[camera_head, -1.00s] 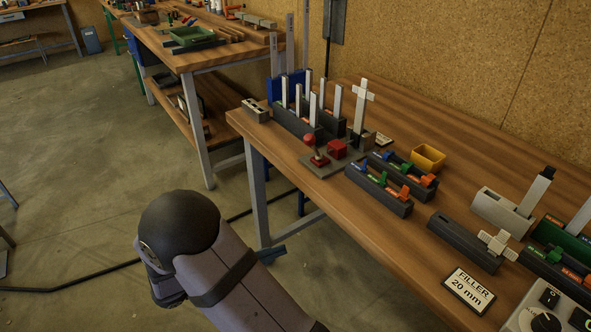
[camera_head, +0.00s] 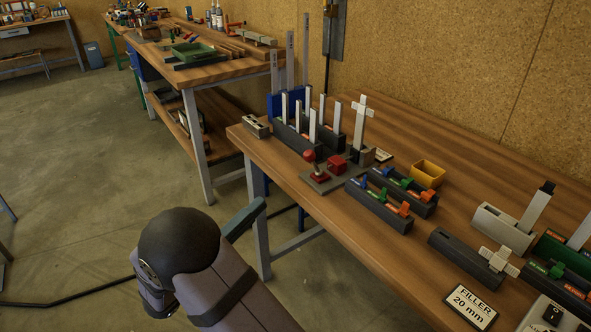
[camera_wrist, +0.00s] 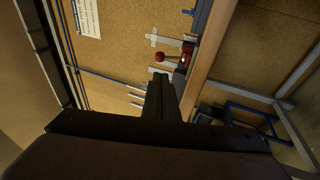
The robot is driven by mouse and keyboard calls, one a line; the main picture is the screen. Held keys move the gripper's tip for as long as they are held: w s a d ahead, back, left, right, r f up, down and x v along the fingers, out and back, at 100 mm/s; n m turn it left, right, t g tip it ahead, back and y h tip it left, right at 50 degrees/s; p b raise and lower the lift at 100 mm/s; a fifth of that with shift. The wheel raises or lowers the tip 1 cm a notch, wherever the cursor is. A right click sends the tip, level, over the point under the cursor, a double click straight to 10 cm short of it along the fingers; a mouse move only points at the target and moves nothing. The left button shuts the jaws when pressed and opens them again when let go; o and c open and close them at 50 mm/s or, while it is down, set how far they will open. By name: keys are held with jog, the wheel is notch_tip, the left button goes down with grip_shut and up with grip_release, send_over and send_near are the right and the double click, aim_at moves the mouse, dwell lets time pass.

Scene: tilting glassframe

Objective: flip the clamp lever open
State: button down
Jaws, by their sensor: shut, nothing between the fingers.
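The clamp lever (camera_head: 315,164) has a red ball knob and a red foot. It stands tilted on a grey base plate (camera_head: 322,187) near the front edge of the workbench, with a red block (camera_head: 337,163) beside it. In the wrist view the lever's red knob (camera_wrist: 159,57) shows beyond the fingertips, apart from them. My gripper (camera_head: 260,205) is off the bench's front left side, short of the lever, and is shut and empty. Its closed fingers (camera_wrist: 160,82) also show in the wrist view.
Black racks with upright white strips (camera_head: 312,125) stand behind the lever. Black blocks with coloured clips (camera_head: 380,205) and a yellow bin (camera_head: 428,173) lie to its right. The bench's front edge (camera_head: 290,186) lies between my gripper and the lever. Open floor is at the left.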

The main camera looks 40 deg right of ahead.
aim_at(305, 160)
jog(key=shift+d, duration=0.1)
jog(key=p+x, duration=0.2)
jog(key=x, duration=1.2)
jog(key=shift+p, duration=0.4)
jog(key=shift+w, duration=0.1)
jog(key=shift+r, duration=0.1)
